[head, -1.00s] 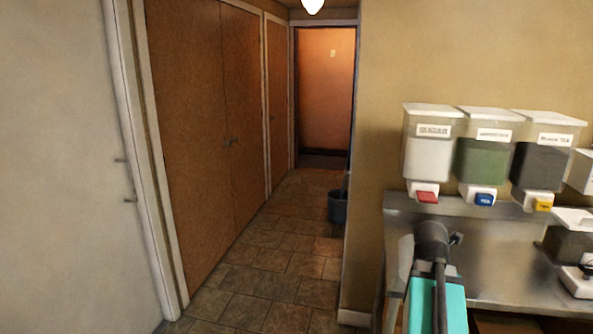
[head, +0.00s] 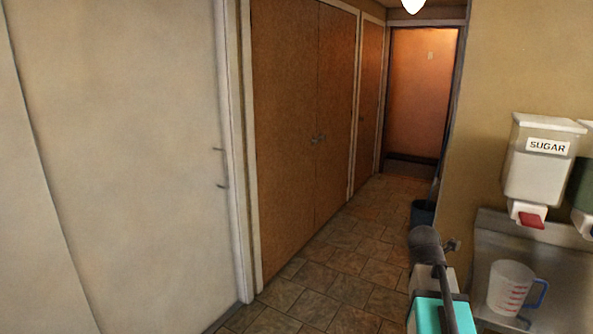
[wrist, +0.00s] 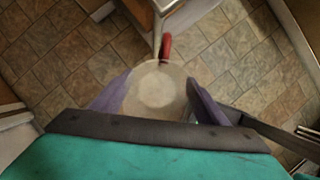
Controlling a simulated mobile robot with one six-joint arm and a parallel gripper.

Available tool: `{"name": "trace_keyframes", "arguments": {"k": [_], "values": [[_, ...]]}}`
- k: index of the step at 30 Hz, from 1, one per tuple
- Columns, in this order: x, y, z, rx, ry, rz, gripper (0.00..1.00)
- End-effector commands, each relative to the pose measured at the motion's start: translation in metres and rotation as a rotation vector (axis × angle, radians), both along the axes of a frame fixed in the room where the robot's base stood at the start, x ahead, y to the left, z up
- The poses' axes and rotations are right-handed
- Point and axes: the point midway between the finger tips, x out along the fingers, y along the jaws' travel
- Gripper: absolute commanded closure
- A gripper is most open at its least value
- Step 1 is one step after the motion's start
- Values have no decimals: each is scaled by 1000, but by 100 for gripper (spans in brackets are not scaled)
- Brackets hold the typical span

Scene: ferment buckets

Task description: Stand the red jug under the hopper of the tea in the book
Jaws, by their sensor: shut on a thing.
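My gripper (wrist: 158,88) shows in the wrist view with its two purple fingers closed on either side of a pale, translucent jug with a red handle (wrist: 166,46), the red jug (wrist: 155,100). The handle points away from my palm. Tiled floor shows around and below the jug. A white hopper labelled SUGAR (head: 541,165) with a red tap hangs on the wall at right. A green-filled hopper (head: 582,190) is cut by the right edge. No tea hopper or book is in view now.
A clear jug with a blue handle (head: 509,288) stands on the steel counter (head: 565,265) below the sugar hopper. Brown doors line the corridor, with a pale door (head: 130,160) at left. The tiled floor between is clear.

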Motion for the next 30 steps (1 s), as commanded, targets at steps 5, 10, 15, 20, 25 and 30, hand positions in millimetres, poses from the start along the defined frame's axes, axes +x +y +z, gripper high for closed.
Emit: {"name": "trace_keyframes", "arguments": {"k": [5, 10, 15, 20, 25, 30], "values": [[21, 40, -3, 1, 1, 10, 55], [36, 76, -6, 0, 0, 6, 55], [49, 115, -9, 0, 2, -6, 55], [60, 153, -12, 1, 1, -34, 55], [70, 195, -15, 0, 1, -88, 55], [77, 232, -17, 0, 2, -197, 55]]}}
